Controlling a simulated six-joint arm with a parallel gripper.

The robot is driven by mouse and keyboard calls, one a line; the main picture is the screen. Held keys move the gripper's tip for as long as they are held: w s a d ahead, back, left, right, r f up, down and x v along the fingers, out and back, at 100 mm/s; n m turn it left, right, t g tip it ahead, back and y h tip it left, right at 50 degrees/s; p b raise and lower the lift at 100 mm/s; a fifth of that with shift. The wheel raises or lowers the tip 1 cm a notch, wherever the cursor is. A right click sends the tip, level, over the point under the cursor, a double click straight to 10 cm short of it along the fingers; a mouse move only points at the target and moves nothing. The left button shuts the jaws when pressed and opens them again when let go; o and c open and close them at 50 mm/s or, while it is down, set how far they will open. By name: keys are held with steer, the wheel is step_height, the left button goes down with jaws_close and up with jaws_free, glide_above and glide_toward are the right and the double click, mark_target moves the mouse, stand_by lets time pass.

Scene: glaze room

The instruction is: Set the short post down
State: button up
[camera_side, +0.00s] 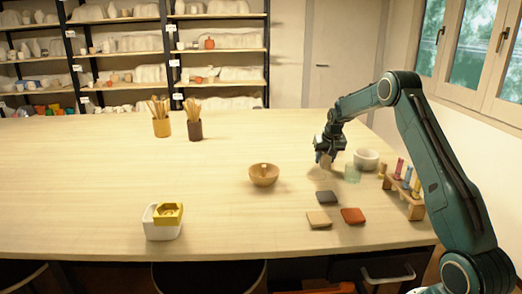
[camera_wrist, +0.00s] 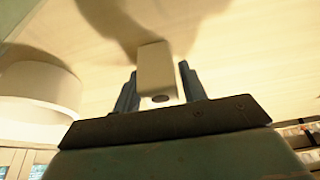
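The short post is a pale cream block with a dark round hole in its near end in the wrist view (camera_wrist: 156,68). It sits between the two fingers of my gripper (camera_wrist: 160,88), which appears shut on it. In the side view my gripper (camera_side: 327,150) points down over the right part of the table, and the post (camera_side: 325,160) shows small and pale beneath it. The post is close to the tabletop; I cannot tell whether it touches. Its shadow falls on the wood beyond it in the wrist view.
A rack of coloured tubes (camera_side: 405,195) is farther right. The table's left middle is clear.

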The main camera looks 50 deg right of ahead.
steer(key=shift+o, duration=0.8)
steer(key=shift+r, duration=0.25)
steer(key=v, duration=1.1)
steer(key=shift+r, duration=0.35)
steer(key=shift+s+a, duration=0.1)
steer(key=shift+a, duration=0.1)
